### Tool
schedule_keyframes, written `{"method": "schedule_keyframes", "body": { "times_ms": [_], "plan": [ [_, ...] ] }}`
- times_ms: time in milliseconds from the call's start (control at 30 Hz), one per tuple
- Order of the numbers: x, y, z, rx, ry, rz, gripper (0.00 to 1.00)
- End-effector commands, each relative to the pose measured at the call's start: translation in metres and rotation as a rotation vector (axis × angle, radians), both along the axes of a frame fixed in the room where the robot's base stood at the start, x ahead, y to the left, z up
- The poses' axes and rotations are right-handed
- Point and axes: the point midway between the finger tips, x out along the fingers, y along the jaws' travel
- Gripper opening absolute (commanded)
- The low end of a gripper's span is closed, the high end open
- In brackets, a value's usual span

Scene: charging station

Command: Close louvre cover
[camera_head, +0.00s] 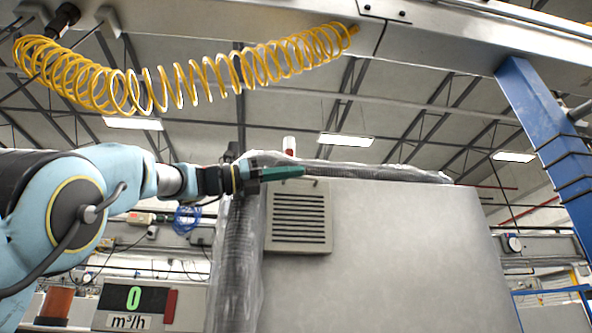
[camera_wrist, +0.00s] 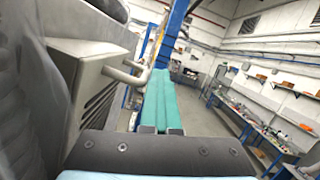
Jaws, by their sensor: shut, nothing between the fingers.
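The louvre cover (camera_head: 299,230) is a grey square plate with dark horizontal slats, at the upper left of a large grey cabinet front. In the wrist view, the louvre cover (camera_wrist: 92,58) is at the left, seen edge-on, with a bar handle (camera_wrist: 128,74) sticking out toward my fingers. My gripper (camera_head: 300,172) reaches in from the left, its green fingers across the cover's top edge. In the wrist view, my gripper (camera_wrist: 160,74) has its green fingers together, empty, just right of the handle. I cannot tell whether they touch it or whether the cover stands ajar.
The grey cabinet (camera_head: 400,250) fills the lower right, with a ribbed grey hose (camera_head: 238,265) along its left side. A yellow coiled hose (camera_head: 190,85) hangs above my arm. A blue post (camera_head: 550,130) stands at the right. In the wrist view, open floor (camera_wrist: 222,122) lies right of my fingers.

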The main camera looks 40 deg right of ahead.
Motion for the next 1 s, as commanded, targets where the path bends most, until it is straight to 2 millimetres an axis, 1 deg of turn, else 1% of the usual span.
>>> {"method": "schedule_keyframes", "body": {
  "times_ms": [33, 233, 833, 1000],
  "plan": [
    [0.0054, -0.0028, -0.0006, 0.015, 0.013, 0.006, 0.0],
    [0.0097, -0.0044, 0.0016, 0.035, 0.041, 0.005, 0.0],
    [0.01, -0.0038, 0.0041, 0.039, 0.051, 0.004, 0.0],
    [0.0074, -0.0021, 0.001, 0.038, 0.05, 0.003, 0.0]
  ]
}}
